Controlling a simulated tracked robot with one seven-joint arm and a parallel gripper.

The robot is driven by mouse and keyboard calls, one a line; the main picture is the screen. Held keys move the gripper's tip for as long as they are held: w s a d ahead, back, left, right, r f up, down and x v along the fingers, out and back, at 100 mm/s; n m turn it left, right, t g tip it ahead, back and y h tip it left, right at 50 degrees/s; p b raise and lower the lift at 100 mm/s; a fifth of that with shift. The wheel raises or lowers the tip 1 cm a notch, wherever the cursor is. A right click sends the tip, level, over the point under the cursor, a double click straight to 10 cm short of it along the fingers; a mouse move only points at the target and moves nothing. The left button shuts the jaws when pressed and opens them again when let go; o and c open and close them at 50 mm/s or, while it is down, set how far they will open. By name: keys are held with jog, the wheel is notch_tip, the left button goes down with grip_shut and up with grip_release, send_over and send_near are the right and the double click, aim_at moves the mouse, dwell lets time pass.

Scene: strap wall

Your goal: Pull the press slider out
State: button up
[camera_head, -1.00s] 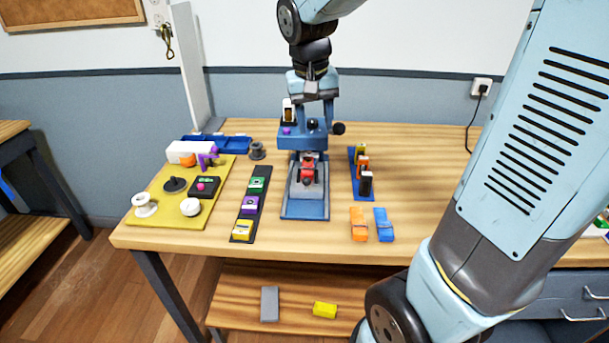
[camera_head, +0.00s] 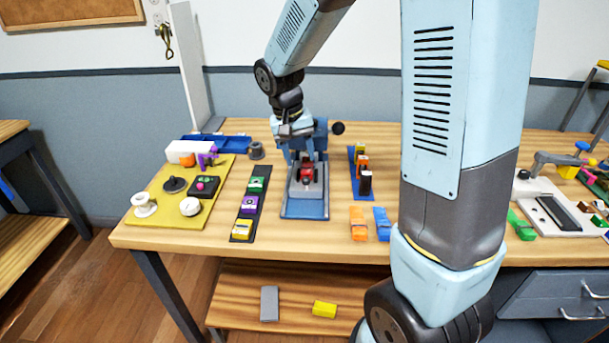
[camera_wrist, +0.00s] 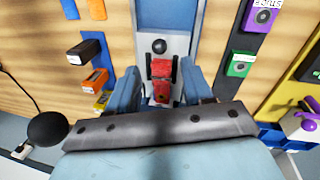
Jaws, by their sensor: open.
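The blue press (camera_head: 320,130) stands in the middle of the table. Its grey slider (camera_head: 312,191) lies on the blue base and carries a red block (camera_head: 306,174). In the wrist view the slider's black knob (camera_wrist: 159,46) shows just beyond the red block (camera_wrist: 161,70). My gripper (camera_head: 303,157) is open, low in front of the press head, hiding part of it. In the wrist view my gripper (camera_wrist: 162,72) has one blue finger on each side of the red block. I cannot tell whether the fingers touch anything.
The press's ball handle (camera_head: 338,128) sticks out to the right. A rack of yellow, orange and dark blocks (camera_head: 362,170) stands right of the press. A dark strip with green, purple and yellow blocks (camera_head: 250,204) lies left. The table front is clear before the base.

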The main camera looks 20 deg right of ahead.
jog(key=f, duration=0.2)
jog(key=d+f, duration=0.1)
jog(key=f, duration=0.4)
jog(key=shift+d, duration=0.25)
jog(key=shift+c, duration=0.4)
grip_shut()
